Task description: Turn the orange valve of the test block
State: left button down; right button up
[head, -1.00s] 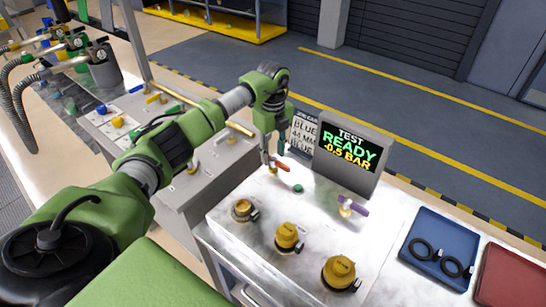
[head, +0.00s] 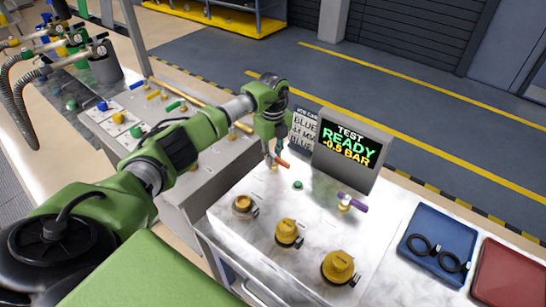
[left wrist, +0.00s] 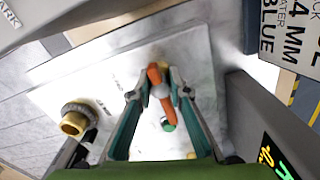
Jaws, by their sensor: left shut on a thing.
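The orange valve (head: 283,163) is a small lever at the back left of the pale test block (head: 230,218). My left gripper (head: 271,160) is lowered over it from above. In the left wrist view the orange handle (left wrist: 155,76) lies between the two teal fingers of the left gripper (left wrist: 160,93), slanted along them. The gripper is shut on the valve; its contact points are partly hidden. The test display (head: 347,150) behind reads READY, -0.5 BAR. My right gripper is not in view.
A green button (head: 297,185) and a purple-handled valve (head: 353,202) are to the right of the orange valve. Several yellow-capped ports (head: 288,232) line the block's front. A blue tray (head: 460,232) with black rings and a red tray (head: 515,278) lie right. A job card (head: 303,130) stands behind.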

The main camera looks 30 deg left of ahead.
pick_arm(q)
jog(key=m+b, duration=0.3)
jog(key=m, duration=0.1)
jog(key=shift+w+m, duration=0.1)
jog(key=shift+m, duration=0.3)
jog(key=m+b, duration=0.2)
jog(key=m, duration=0.4)
jog(key=shift+b, duration=0.4)
jog(key=m+b, duration=0.1)
jog(key=m, duration=0.2)
jog(key=shift+m, duration=0.3)
jog(key=shift+r+m+b, duration=0.1)
jog(key=shift+m+b, duration=0.35)
jog(key=shift+m, duration=0.85)
jog(key=shift+d+m, duration=0.1)
jog(key=shift+m, duration=0.2)
jog(key=c, duration=1.9)
grip_release()
